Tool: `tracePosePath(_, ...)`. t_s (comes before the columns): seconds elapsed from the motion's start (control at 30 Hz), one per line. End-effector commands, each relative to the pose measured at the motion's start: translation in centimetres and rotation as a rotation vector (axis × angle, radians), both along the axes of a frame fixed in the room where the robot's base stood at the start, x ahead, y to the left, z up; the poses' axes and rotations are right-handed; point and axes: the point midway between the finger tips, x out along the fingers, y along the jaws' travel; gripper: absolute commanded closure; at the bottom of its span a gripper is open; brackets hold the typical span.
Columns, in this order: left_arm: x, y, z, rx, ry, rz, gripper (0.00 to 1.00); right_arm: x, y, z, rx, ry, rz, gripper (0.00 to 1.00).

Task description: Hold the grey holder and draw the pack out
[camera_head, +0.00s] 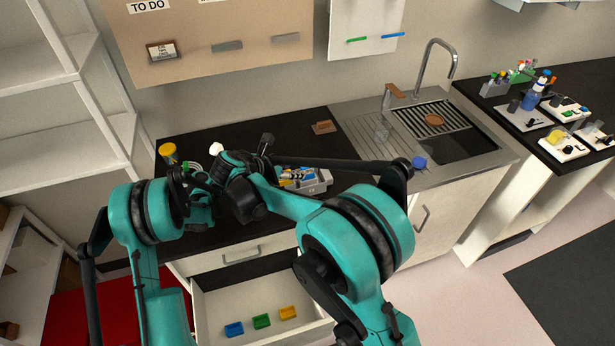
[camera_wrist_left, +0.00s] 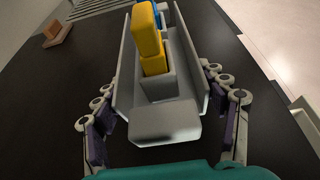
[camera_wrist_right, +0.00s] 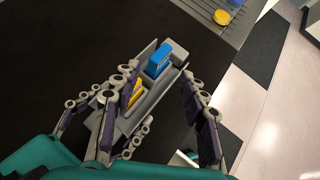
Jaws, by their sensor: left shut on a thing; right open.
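The grey holder (camera_wrist_left: 165,122) is a narrow open tray lying on the dark counter. It also shows in the head view (camera_head: 318,187), partly behind my right arm, and in the right wrist view (camera_wrist_right: 150,97). A yellow pack (camera_wrist_left: 150,40) stands up in it, with a blue pack (camera_wrist_right: 159,57) toward the other end. My left gripper (camera_wrist_left: 165,100) is shut on the holder, one finger along each long side. My right gripper (camera_wrist_right: 152,108) is open above the holder, its fingers apart around it and holding nothing. In the head view the arms hide much of both grippers.
The sink (camera_head: 450,140) with its tap is to the right. A brown block (camera_head: 323,127) lies on the counter behind. An open drawer (camera_head: 255,300) below holds blue, green and yellow bins. A yellow-topped item (camera_head: 168,150) stands at the counter's left.

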Motion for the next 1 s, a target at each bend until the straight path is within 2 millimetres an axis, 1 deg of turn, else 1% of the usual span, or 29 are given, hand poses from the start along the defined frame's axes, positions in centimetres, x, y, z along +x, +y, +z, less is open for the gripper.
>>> tracePosePath(0.3, 0.0, 0.0, 0.0, 0.001, 0.0, 0.0, 0.85, 2.6, -2.8, -2.9, 0.002, -0.001, -0.003, 0.57)
tracePosePath(0.5, 0.0, 0.0, 0.0, 0.001, 0.0, 0.0, 0.85, 3.8, -4.0, -4.3, 0.002, 0.001, -0.002, 0.57)
tracePosePath(0.7, 0.0, 0.0, 0.0, 0.001, 0.0, 0.0, 0.85, 4.3, -4.4, -4.8, 0.003, 0.0, 0.0, 0.57)
tracePosePath(0.97, 0.0, 0.0, 0.0, 0.001, 0.0, 0.0, 0.85, 4.3, -4.4, -4.9, 0.002, 0.0, 0.0, 0.57)
tracePosePath(1.0, 0.0, 0.0, 0.0, 0.001, 0.0, 0.0, 0.85, 4.3, -4.4, -4.9, 0.002, 0.0, 0.0, 0.67)
